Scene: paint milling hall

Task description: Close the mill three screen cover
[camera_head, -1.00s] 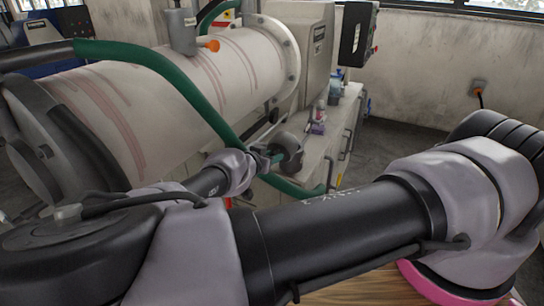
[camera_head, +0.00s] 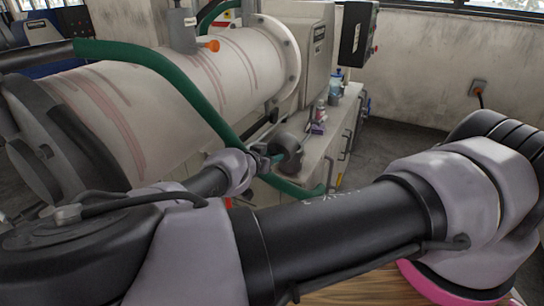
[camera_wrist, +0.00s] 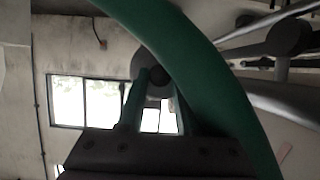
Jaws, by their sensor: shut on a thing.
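A pale mill cylinder (camera_head: 190,85) with reddish streaks lies across the left of the head view. A dark round end plate (camera_head: 38,170) is at its near left end. My gripper (camera_head: 266,163) is below the cylinder's right part, small and partly hidden by my wrist. It is shut on a dark grey round knob-like part (camera_head: 288,152), which also shows between my fingers in the wrist view (camera_wrist: 150,63). I cannot tell for certain which part is the screen cover, or whether the knob belongs to it.
A green hose (camera_head: 175,72) arches over the cylinder and passes close to my gripper; it crosses the wrist view in front. A pale bench or cabinet (camera_head: 345,120) with small bottles (camera_head: 319,118) stands behind. A control box (camera_head: 358,33) is beyond. Grey floor lies open at right.

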